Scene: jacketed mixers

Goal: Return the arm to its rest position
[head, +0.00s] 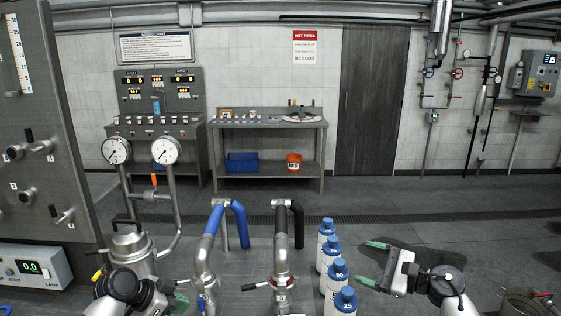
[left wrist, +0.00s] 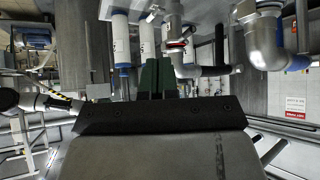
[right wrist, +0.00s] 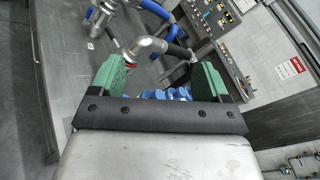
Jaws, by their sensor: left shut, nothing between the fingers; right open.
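My left gripper (head: 180,301) is low in the head view, left of the blue-handled pipe, and mostly hidden by its own arm. In the left wrist view its green fingers (left wrist: 157,78) are together with nothing between them. My right gripper (head: 372,264) is at the right in the head view, just right of the white bottles with blue caps (head: 337,278). In the right wrist view its green fingers (right wrist: 158,80) stand wide apart. Blue caps (right wrist: 172,93) show beyond the gap, with nothing seen gripped.
A blue-handled pipe (head: 206,250) and a black-handled pipe (head: 281,255) stand between my arms. A metal vessel (head: 132,245) with two gauges is at the left, near a display box (head: 33,267). A bench (head: 268,150) stands at the back wall. Floor (head: 440,215) beyond the right gripper is clear.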

